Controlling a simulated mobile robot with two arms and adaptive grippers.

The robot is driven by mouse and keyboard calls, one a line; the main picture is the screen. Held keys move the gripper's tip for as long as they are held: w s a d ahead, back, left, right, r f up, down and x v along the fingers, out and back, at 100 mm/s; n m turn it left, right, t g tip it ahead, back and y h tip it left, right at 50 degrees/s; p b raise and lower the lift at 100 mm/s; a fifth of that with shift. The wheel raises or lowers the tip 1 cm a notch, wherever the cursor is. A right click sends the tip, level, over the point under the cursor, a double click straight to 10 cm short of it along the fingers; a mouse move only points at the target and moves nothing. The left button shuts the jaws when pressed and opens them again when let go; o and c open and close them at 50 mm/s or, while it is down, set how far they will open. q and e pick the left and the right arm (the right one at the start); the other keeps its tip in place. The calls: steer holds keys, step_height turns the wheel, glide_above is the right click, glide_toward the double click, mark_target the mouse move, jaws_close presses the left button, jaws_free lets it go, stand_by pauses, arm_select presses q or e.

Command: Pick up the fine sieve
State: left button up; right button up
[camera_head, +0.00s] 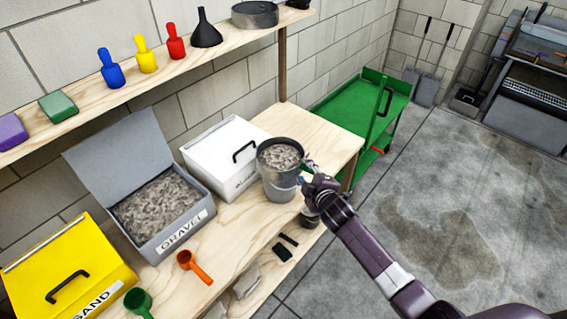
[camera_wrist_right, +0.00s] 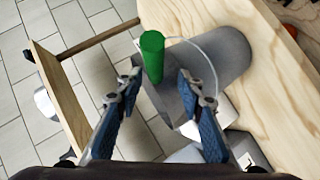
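A green handle (camera_wrist_right: 152,55) stands out from the grey metal bucket area in the right wrist view; a small green part (camera_head: 309,166) shows beside my right gripper in the head view. My right gripper (camera_head: 306,181) is at the bucket's right side. In the wrist view its fingers (camera_wrist_right: 157,86) are apart, with the green handle just beyond and between them. My left gripper is out of view.
A white lidded box (camera_head: 222,155), an open gravel box (camera_head: 185,235) and a yellow sand box (camera_head: 65,265) line the bench. A green cart (camera_head: 345,105) is behind.

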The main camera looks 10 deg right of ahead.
steer(key=shift+s+f, duration=0.1)
steer(key=shift+s, duration=0.05)
jaws_close()
steer(key=shift+a, duration=0.1)
